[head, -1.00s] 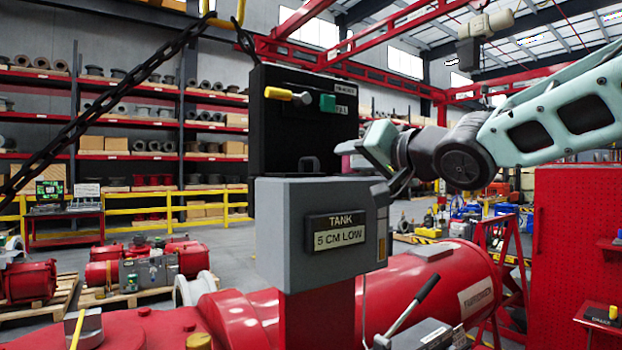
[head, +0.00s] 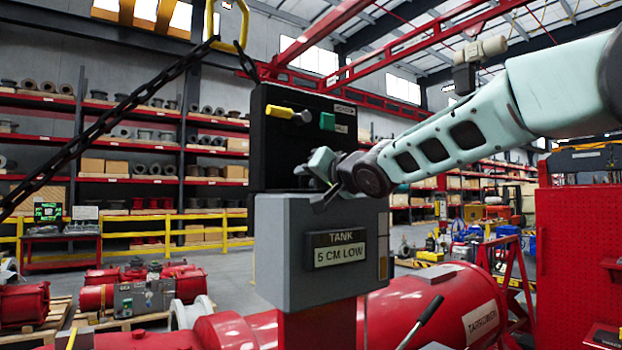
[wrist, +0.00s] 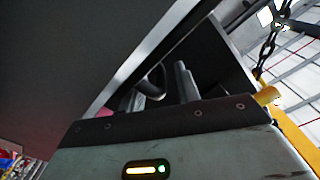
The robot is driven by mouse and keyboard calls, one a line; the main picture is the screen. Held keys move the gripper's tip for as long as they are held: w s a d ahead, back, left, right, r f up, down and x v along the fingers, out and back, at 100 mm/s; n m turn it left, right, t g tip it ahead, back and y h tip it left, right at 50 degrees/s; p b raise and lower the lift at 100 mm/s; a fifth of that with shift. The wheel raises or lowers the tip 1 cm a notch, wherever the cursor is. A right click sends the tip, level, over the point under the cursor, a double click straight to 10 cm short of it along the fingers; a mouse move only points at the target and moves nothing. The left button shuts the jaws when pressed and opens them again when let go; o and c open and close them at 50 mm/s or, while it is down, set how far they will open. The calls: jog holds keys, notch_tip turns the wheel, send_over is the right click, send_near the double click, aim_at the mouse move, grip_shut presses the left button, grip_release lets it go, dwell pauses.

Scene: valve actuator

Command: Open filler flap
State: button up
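A black panel (head: 275,150) stands upright behind the grey tank box (head: 290,235), which bears a sign reading "TANK 5 CM LOW". The panel carries a yellow-handled lever (head: 281,112) and a green block (head: 327,121) beside a small label. My gripper (head: 312,175) is just above the tank box, in front of the panel's lower right part. It hides the small black handle area at the panel's foot. In the wrist view, my fingers (wrist: 168,84) reach into a dark gap beside a large grey surface (wrist: 80,55). A dark rounded part shows near them; whether they grip it is unclear.
A heavy chain (head: 100,130) hangs slanting at the left of the panel. A red cylinder (head: 420,305) lies behind and below the tank box. A red pegboard cabinet (head: 580,250) stands at the right. Shelves and a yellow rail (head: 150,238) are farther back.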

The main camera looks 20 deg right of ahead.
grip_shut()
jog(key=shift+r, duration=0.1)
